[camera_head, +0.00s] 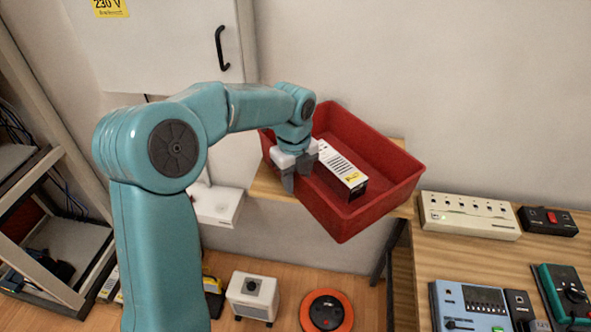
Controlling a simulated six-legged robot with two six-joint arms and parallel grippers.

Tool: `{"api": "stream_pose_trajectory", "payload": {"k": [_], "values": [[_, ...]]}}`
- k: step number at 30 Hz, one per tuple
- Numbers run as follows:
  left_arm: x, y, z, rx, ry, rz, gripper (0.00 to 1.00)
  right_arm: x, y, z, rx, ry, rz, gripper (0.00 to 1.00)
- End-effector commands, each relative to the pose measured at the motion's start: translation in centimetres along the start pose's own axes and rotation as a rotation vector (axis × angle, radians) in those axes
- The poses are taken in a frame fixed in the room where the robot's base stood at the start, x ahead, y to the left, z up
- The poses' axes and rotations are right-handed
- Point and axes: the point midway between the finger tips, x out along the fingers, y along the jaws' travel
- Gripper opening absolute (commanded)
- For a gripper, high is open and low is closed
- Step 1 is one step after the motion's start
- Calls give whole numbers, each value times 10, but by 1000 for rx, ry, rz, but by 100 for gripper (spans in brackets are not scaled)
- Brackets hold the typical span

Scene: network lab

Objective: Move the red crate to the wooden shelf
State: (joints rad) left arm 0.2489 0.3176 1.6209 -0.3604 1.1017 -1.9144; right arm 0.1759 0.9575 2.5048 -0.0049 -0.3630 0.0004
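The red crate (385,195) is an open box in the middle of the camera_head view, turned at an angle to the wall. A white carton with black stripes and a yellow mark (341,170) lies inside it. The wooden shelf (268,186) shows as a narrow board under the crate, whose front corner reaches past the board's edge. I cannot tell whether the crate rests on it. My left gripper (296,174) is at the crate's left rim, its grey fingers pointing down on either side of the wall. Whether they clamp it is unclear. My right gripper is out of view.
A wooden bench at right holds a beige switch box (468,216), a blue device (470,304) and other instruments. A metal rack (60,240) stands at left. On the floor are a white box (252,297) and an orange reel (327,312). A wall cabinet (165,45) hangs above.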

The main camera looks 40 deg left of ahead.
Motion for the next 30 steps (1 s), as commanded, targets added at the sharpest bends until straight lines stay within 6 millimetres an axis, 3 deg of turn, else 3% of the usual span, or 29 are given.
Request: {"api": "stream_pose_trajectory", "payload": {"k": [15, 21, 30], "values": [[-103, -1, 0, 0, -1, -3, 34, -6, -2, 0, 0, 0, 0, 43], [-118, 0, 0, 1, 0, -2, 34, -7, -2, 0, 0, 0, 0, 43], [-118, 0, 0, 0, 0, -1, 34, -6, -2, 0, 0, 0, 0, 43]]}}
